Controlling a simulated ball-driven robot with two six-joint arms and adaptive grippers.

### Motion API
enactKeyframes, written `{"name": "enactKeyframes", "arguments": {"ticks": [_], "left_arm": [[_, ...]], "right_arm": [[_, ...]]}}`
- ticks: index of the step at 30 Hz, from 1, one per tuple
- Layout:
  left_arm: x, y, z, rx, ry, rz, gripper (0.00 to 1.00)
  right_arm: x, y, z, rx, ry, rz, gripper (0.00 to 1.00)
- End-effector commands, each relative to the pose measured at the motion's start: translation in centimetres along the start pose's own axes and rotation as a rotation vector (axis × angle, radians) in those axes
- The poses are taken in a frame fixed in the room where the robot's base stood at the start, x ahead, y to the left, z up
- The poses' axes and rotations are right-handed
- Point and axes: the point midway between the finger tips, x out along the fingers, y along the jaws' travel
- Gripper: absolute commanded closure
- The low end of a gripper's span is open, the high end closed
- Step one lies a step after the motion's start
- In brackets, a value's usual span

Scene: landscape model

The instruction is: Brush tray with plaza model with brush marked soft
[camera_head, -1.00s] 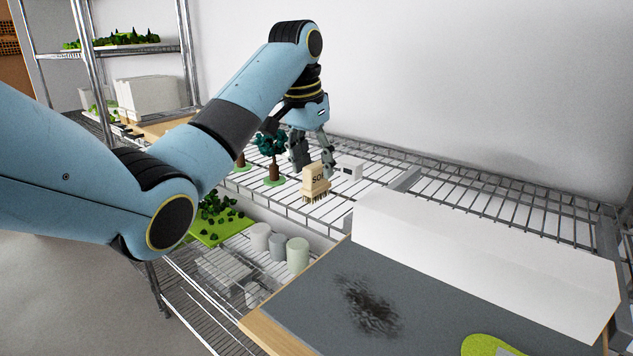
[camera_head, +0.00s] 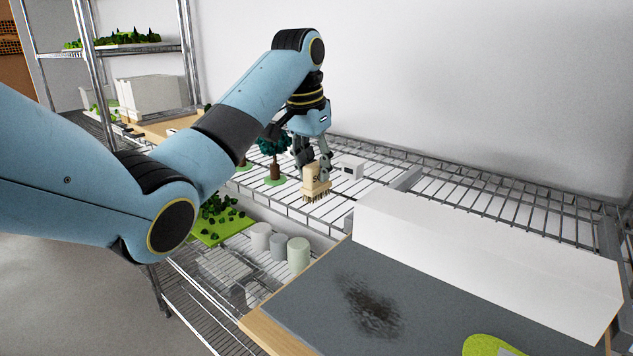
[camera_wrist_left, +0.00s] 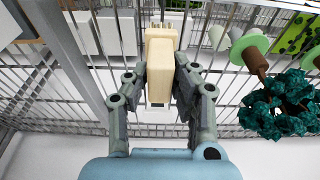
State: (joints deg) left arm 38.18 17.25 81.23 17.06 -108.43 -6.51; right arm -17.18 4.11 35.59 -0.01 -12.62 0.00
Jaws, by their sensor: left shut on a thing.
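The brush (camera_head: 316,178) has a pale wooden block with partly covered lettering starting with "S", and dark bristles pointing down. My left gripper (camera_head: 313,166) is shut on its upper part, and the brush is upright at the wire shelf. I cannot tell whether the bristles touch the wires. In the left wrist view the block (camera_wrist_left: 161,65) sits between both fingers (camera_wrist_left: 160,95). The tray (camera_head: 285,297) with the plaza model, grey with a wooden edge, is at the front right. A dark smudge (camera_head: 371,306) marks its surface. My right gripper is out of view.
A long white block (camera_head: 480,255) stands along the tray's back. Grey and pale cylinders (camera_head: 298,254) and a green model board (camera_head: 222,228) lie left of the tray.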

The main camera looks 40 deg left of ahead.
Motion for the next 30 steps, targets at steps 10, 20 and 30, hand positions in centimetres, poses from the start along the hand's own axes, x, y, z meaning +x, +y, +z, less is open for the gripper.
{"name": "enactKeyframes", "arguments": {"ticks": [10,20,30], "left_arm": [[-1.8,0.0,-0.4,0.000,0.001,0.000,1.00],[-4.5,0.0,-1.0,0.000,0.002,-0.001,1.00],[-5.9,0.0,-1.2,0.000,0.002,0.000,1.00]], "right_arm": [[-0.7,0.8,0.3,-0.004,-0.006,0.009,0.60],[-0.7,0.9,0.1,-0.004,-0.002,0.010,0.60],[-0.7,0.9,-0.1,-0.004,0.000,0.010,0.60]]}}
